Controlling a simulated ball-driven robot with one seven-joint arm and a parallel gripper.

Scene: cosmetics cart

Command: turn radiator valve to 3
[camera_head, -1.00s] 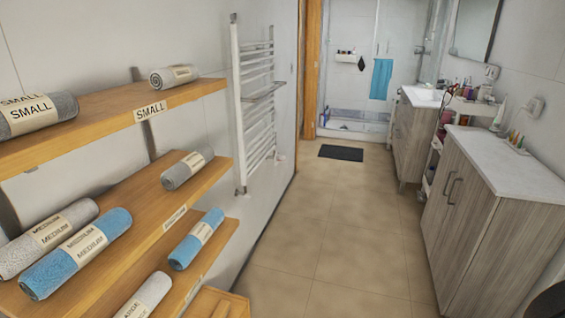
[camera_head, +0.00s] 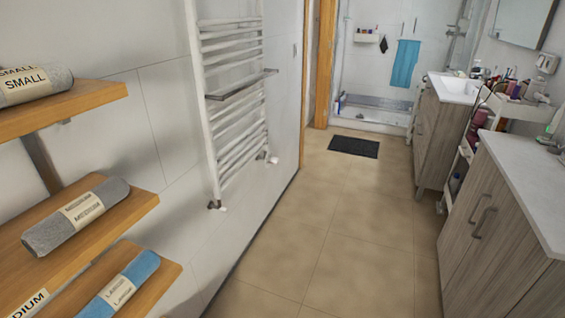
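A white ladder-style towel radiator (camera_head: 234,95) is mounted on the left wall, ahead of the shelves. A small white valve piece (camera_head: 272,160) shows low at its far bottom corner. Another fitting (camera_head: 216,206) sits at its near bottom corner. Both are too small to read any number, and I cannot tell which one carries the numbered dial. My gripper is not in view.
Wooden shelves with rolled towels (camera_head: 76,216) stand close on the left. A wood-grain cabinet (camera_head: 493,213) and a cart (camera_head: 458,172) line the right. The tiled floor (camera_head: 330,225) between is clear up to a dark mat (camera_head: 353,146).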

